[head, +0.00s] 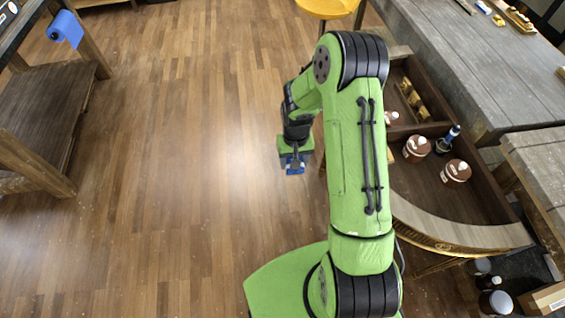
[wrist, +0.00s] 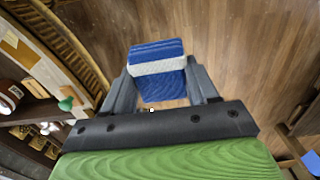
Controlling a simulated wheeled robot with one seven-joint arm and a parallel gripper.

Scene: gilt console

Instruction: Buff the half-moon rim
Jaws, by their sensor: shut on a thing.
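My gripper (head: 294,160) is shut on a blue pad with a white band (wrist: 158,72). In the wrist view the pad sits between both fingers (wrist: 160,88); in the head view only a small blue part shows below the gripper. The half-moon console has a pale curved top edge and a gilt rim (head: 440,246) at its lower right in the head view. My arm hides part of the curve. In the wrist view the gilt rim (wrist: 72,42) curves along the upper left, with a visible gap between it and the pad.
Brown jars (head: 416,148) and a dark bottle (head: 447,139) stand inside the console. A grey workbench (head: 470,70) lies behind it. A yellow stool (head: 326,8) stands at the top. A wooden bench (head: 45,120) is at left. The floor between is clear.

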